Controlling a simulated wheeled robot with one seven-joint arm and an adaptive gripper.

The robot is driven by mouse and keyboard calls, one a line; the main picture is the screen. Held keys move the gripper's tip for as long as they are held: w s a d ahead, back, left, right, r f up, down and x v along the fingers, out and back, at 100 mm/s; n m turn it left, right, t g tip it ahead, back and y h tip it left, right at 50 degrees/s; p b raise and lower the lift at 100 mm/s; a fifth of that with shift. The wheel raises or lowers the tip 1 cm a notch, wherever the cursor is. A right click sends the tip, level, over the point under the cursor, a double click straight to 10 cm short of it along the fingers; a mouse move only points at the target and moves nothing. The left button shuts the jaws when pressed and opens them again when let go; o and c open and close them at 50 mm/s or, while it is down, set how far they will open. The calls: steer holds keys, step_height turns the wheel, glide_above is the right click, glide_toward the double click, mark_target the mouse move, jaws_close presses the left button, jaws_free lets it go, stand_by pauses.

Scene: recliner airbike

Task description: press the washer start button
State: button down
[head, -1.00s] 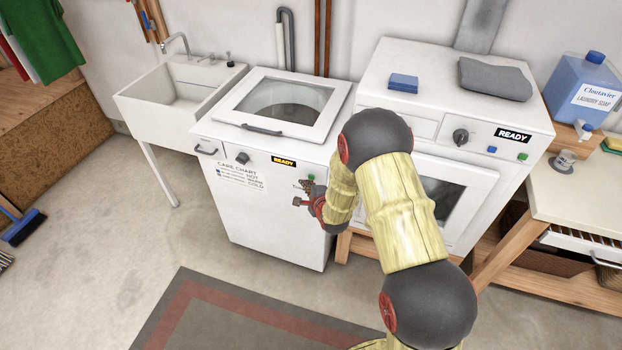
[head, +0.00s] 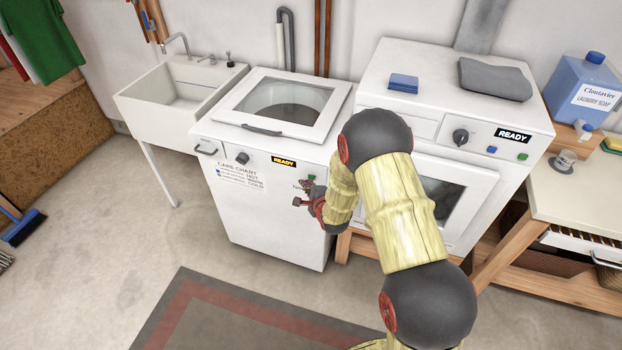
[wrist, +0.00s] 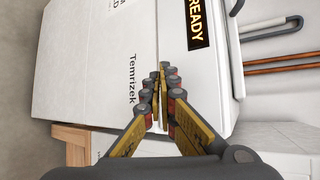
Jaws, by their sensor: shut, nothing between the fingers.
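The washer (head: 262,225) is the white top-loading machine at the left, with a glass lid and a care chart on its front. It also shows in the wrist view (wrist: 85,65), turned sideways. Its small green button (head: 311,177) is near the right end of the front panel, just above my gripper. My gripper (head: 301,202) is at the upper right of the washer's front. In the wrist view my gripper's fingers (wrist: 159,82) are together and empty, pointing at the washer beside the "Temrizek" lettering. The button is not visible there; the fingers may hide it. Contact cannot be told.
The washer's READY display (head: 284,161) and dark knob (head: 242,158) are left of the button. A second white machine (head: 463,200), with blue and green buttons, stands at the right, partly behind my arm. A sink (head: 180,100) is at the left.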

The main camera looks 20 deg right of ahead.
steer(key=shift+d, duration=0.1)
steer(key=shift+w+d, duration=0.2)
steer(key=shift+w, duration=0.1)
steer(key=shift+w+d, duration=0.2)
steer(key=shift+w, duration=0.15)
stand_by(0.7)
steer(key=shift+s, duration=0.1)
stand_by(0.4)
steer(key=shift+s+a, duration=0.45)
steer(key=shift+s, duration=0.15)
steer(key=shift+s+a+b, duration=0.15)
steer(key=shift+s+a, duration=0.6)
steer(key=shift+s, duration=0.25)
steer(key=shift+s+a+b, duration=0.15)
steer(key=shift+s+a, duration=0.55)
steer(key=shift+s, duration=0.3)
